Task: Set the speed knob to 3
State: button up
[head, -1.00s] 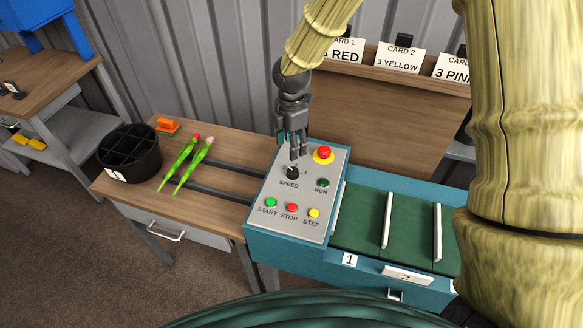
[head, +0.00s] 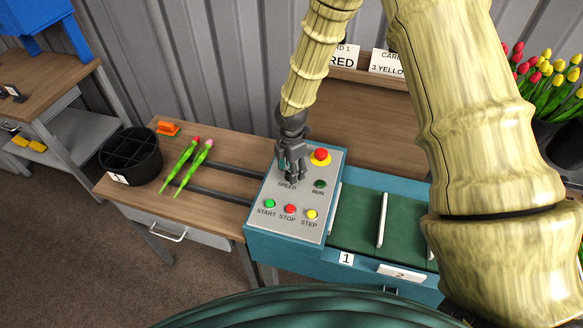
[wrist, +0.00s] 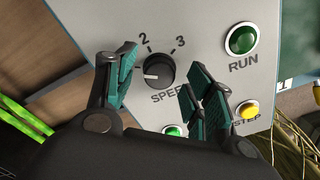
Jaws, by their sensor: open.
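The black speed knob (wrist: 160,72) sits on the grey control panel (head: 317,218). In the wrist view its white pointer line points left, away from the visible marks 2 and 3, which stand above it. In the head view my gripper (head: 292,180) hangs over the panel and hides the knob.
The red emergency button (head: 320,154) and the RUN button (head: 319,184) are close to the gripper's right. START (head: 270,203), STOP (head: 290,209) and STEP (head: 312,215) lie in front. A black divided bin (head: 131,152) and two tulips (head: 187,165) are on the left table.

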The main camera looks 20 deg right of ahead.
jog(key=shift+f, duration=0.35)
jog(key=c, duration=1)
